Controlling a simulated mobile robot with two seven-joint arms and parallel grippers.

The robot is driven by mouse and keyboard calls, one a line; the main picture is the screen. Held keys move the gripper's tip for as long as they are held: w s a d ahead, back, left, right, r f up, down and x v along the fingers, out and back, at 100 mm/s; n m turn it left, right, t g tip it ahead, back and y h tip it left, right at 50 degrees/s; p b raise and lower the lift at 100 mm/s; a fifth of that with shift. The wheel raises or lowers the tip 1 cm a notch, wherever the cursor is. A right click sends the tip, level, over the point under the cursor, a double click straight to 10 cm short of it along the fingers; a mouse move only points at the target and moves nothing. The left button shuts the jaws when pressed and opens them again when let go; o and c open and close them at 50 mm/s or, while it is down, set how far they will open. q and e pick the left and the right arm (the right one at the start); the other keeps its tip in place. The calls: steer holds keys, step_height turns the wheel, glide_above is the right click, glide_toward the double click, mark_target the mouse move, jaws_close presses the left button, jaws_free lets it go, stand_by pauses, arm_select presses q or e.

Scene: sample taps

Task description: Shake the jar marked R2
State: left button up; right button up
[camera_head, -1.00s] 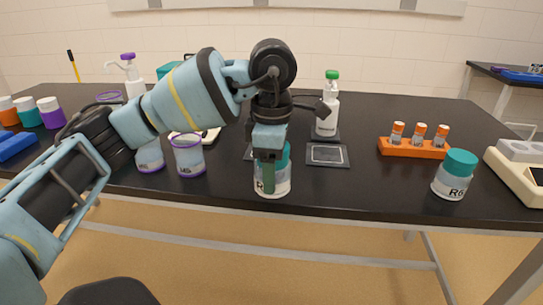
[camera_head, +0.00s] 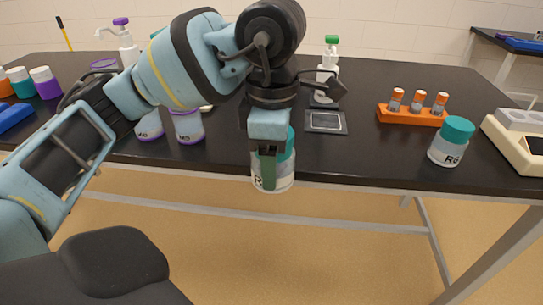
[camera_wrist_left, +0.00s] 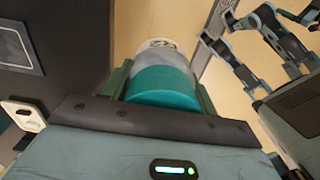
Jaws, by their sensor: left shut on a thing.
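My left gripper (camera_head: 268,168) is shut on a clear jar (camera_head: 286,180) with a teal lid. The jar hangs upright in the head view, overlapping the table's front edge. In the left wrist view, the teal lid (camera_wrist_left: 163,88) is between the fingers, with the jar's pale body beyond it and the floor behind. Another teal-lidded jar, marked R6 (camera_head: 447,150), stands on the table at the right. My right gripper is not seen.
An orange rack (camera_head: 410,117) with orange-capped vials and a pale device (camera_head: 515,145) stand at the right. A flat dark pad (camera_head: 326,122) and a green-topped bottle (camera_head: 327,75) are behind the held jar. Purple-rimmed cups (camera_head: 188,128) stand left of it.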

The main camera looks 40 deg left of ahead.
arm_select(q)
steer(key=shift+r+p, duration=1.45)
steer(key=shift+r, duration=0.65)
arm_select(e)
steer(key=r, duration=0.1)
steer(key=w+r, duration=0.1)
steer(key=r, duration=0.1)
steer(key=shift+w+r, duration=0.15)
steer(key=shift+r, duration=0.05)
arm_select(q)
steer(key=shift+f, duration=0.1)
